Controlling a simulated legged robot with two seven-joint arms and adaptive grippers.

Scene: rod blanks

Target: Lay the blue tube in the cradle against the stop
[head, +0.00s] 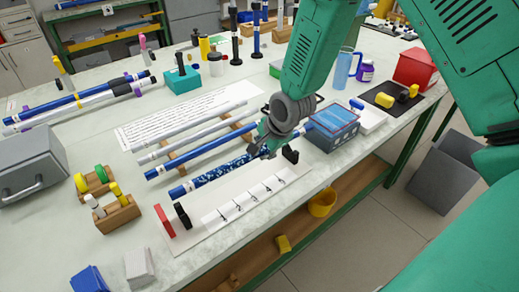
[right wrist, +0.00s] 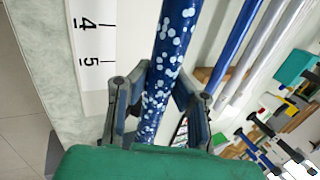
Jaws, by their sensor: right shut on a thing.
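The blue tube with white speckles (head: 215,173) is held in my right gripper (head: 262,148), near the tube's right end. In the right wrist view the speckled tube (right wrist: 172,50) runs between the two fingers of the gripper (right wrist: 157,85). The cradle has two black supports, one at the left (head: 182,215) and one at the right (head: 290,155), on a white numbered board (head: 215,222). A red stop (head: 163,222) stands at its left end. The tube lies along the board's back side, apart from the left support; its height is unclear. My left gripper is out of view.
A plain blue tube (head: 200,158) and grey-white tubes (head: 195,138) lie on a wooden rack behind. A blue box (head: 333,128) stands right of the board. Wooden blocks with coloured pegs (head: 118,215) stand at the left. The table's front edge is close to the board.

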